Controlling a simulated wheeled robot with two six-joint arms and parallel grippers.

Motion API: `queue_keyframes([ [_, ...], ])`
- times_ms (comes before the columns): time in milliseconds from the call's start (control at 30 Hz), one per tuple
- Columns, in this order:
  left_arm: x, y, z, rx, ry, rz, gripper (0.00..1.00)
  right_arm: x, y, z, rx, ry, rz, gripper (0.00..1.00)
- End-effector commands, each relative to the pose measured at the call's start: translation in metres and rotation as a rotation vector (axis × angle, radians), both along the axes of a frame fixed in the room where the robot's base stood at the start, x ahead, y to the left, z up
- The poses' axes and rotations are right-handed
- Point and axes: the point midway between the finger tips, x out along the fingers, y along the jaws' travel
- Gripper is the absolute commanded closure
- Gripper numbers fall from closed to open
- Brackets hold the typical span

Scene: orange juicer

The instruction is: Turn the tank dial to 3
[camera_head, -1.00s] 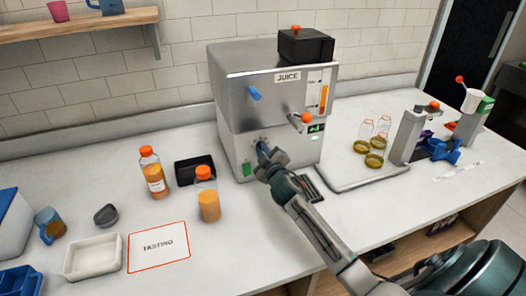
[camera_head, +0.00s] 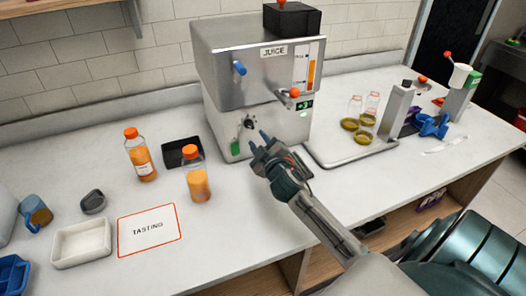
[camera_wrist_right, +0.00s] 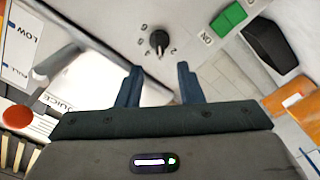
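The tank dial (camera_head: 248,123) is a small dark knob on the lower front of the silver juice machine (camera_head: 222,80). In the right wrist view the dial (camera_wrist_right: 158,41) shows beyond my fingertips, with small numbers around it. A pale mark on it faces the bottom of that picture; I cannot read the number there surely. A small green display (camera_head: 305,105) on the machine seems to read 3. My right gripper (camera_head: 258,139) is open and empty, in front of the dial and apart from it. Its blue fingers (camera_wrist_right: 158,84) stand apart. My left gripper is out of view.
A blue tap handle (camera_head: 239,68) and an orange-knobbed lever (camera_head: 293,93) stick out above the dial. A green ON switch (camera_wrist_right: 228,18) is beside it. Two juice bottles (camera_head: 140,158) (camera_head: 196,177) stand left of my gripper; a tray (camera_head: 350,158) lies right.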

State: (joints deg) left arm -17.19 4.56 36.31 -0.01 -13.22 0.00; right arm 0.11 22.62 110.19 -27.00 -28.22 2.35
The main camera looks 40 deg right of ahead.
Motion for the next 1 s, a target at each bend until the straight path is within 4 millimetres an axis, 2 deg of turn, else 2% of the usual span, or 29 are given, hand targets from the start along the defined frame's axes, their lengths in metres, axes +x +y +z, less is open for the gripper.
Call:
queue_keyframes([
  [100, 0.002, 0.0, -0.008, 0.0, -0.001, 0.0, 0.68, -0.02, 0.005, -0.002, -0.003, 0.001, 0.001, 0.66],
  [300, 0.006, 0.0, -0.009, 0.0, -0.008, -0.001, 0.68, -0.036, 0.009, -0.001, 0.0, 0.0, 0.0, 0.66],
  [1000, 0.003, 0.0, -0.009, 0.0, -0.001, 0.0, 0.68, -0.036, 0.009, 0.0, 0.0, 0.0, 0.0, 0.66],
])
